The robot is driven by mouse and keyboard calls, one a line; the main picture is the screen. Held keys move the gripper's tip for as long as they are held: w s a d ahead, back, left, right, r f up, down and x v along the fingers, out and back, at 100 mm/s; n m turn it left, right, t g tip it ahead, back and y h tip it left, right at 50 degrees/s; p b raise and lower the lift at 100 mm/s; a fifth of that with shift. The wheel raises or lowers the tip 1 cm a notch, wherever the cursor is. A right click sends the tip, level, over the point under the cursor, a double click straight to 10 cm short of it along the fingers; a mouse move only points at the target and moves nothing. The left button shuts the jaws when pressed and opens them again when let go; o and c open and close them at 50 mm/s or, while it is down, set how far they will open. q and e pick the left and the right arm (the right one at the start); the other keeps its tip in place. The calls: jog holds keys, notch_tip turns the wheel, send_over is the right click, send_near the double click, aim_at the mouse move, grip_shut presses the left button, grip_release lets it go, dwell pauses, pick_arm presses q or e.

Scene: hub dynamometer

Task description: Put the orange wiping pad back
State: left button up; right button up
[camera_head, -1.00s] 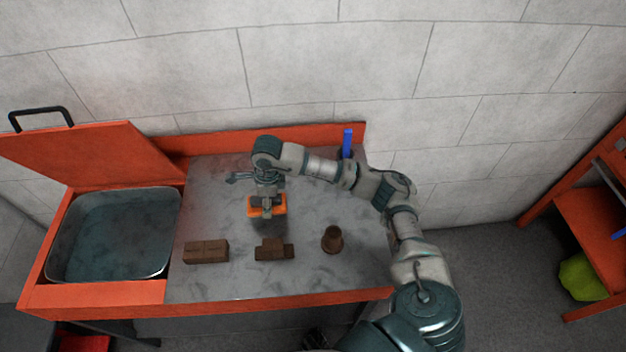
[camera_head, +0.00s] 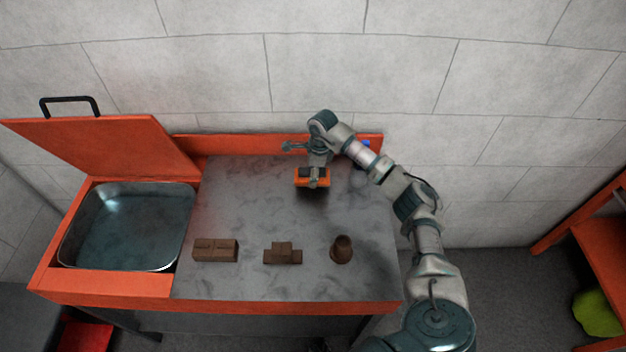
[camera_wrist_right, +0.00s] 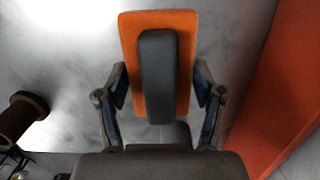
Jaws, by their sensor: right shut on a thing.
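The orange wiping pad (camera_head: 312,183) has a dark grey handle along its middle. My left gripper is not in view.
The grey worktop (camera_head: 240,200) has an orange rim. Two brown blocks (camera_head: 215,250) (camera_head: 282,254) and a brown round part (camera_head: 341,249) stand along its front. A metal basin (camera_head: 125,225) with a raised orange lid (camera_head: 100,145) is at left.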

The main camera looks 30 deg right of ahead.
jog(key=f, duration=0.1)
jog(key=d+f, duration=0.1)
jog(key=f, duration=0.1)
jog(key=shift+f, duration=0.1)
jog(key=shift+d+f, duration=0.25)
jog(key=shift+f, duration=0.1)
jog(key=shift+d, duration=0.1)
jog(key=shift+c, duration=0.3)
jog(key=o, duration=1.1)
jog(key=shift+a, duration=0.25)
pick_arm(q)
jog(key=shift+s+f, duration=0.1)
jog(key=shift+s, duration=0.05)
pick_arm(e)
jog(key=shift+a+r, duration=0.15)
jog(key=shift+a, duration=0.15)
jog(key=r, duration=0.3)
jog(key=d+r, duration=0.1)
jog(key=r, duration=0.7)
jog(key=shift+s+d, duration=0.3)
jog(key=shift+s, duration=0.05)
jog(key=shift+r, duration=0.45)
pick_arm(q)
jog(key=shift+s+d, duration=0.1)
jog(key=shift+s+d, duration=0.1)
pick_arm(e)
jog(key=shift+d+f, duration=0.1)
jog(key=shift+d, duration=0.1)
